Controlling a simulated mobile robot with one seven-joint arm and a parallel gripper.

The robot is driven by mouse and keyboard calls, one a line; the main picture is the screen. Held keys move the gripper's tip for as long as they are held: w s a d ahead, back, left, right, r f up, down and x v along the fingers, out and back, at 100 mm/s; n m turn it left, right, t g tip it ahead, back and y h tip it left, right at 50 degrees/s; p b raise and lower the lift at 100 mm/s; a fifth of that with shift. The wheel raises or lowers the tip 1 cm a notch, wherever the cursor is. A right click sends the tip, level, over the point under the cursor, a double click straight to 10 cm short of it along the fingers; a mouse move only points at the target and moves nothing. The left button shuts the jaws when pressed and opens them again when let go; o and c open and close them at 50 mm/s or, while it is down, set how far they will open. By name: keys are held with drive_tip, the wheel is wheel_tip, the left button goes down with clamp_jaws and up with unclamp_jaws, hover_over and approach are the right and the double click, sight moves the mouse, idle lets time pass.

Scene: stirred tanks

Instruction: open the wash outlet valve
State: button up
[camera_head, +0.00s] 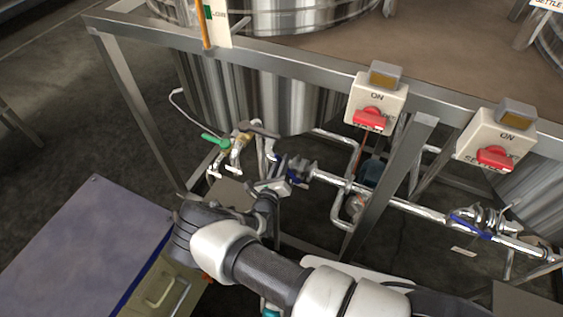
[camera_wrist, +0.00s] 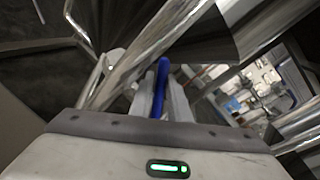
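A blue valve handle (camera_wrist: 161,85) stands between the two fingers of my gripper (camera_wrist: 161,100) in the wrist view. The fingers are close together, one along each side of it, and appear shut on it. In the head view, my gripper (camera_head: 278,186) is at the pipework below the near tank. Blue (camera_head: 296,179) shows at the fingers there, and most of that valve is hidden. Another blue valve handle (camera_head: 470,227) is on the pipe to the right. A green-handled valve (camera_head: 214,140) is at the left. I cannot read a label naming the wash outlet.
Steel tanks (camera_head: 262,95) stand behind a metal frame (camera_head: 140,110). Two switch boxes with red knobs (camera_head: 372,117) (camera_head: 495,157) are on its rail. A diagonal strut (camera_head: 390,185) stands right of my gripper. A blue-topped cabinet (camera_head: 80,250) is at the left.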

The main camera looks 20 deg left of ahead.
drive_tip(key=shift+o, duration=1.4)
drive_tip(key=shift+s, duration=0.1)
drive_tip(key=s+p, duration=0.1)
drive_tip(key=s, duration=0.4)
drive_tip(key=s+r+p, duration=0.1)
drive_tip(key=s, duration=0.5)
drive_tip(key=s+r+p, duration=0.1)
drive_tip(key=s, duration=0.5)
drive_tip(key=shift+d, duration=0.2)
